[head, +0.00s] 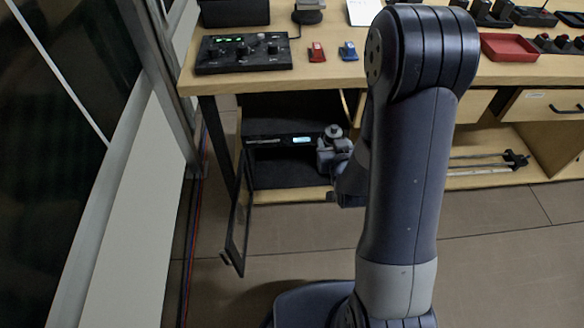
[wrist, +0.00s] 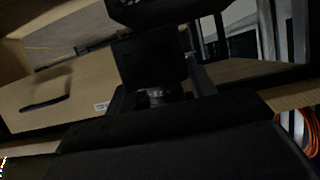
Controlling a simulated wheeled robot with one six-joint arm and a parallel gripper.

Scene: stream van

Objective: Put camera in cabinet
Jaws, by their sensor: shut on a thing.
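The cabinet (head: 285,180) is a dark compartment under the left part of the desk. Its framed door (head: 238,215) stands open, swung out toward me on the left. My gripper is at the right side of the cabinet opening in the head view, with its tips hidden there behind my grey wrist. In the wrist view my gripper (wrist: 158,92) is shut on a dark, boxy camera (wrist: 150,58), with a round, lens-like part near its lower edge. The camera cannot be clearly made out in the head view. I cannot tell whether it touches the cabinet floor.
A dark unit with a lit display (head: 302,140) is inside the cabinet. On the desk are a control box (head: 243,52), red and blue small items, and a red tray (head: 508,47). A tripod-like object (head: 490,162) lies on the low shelf at right. Floor before the cabinet is partly free.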

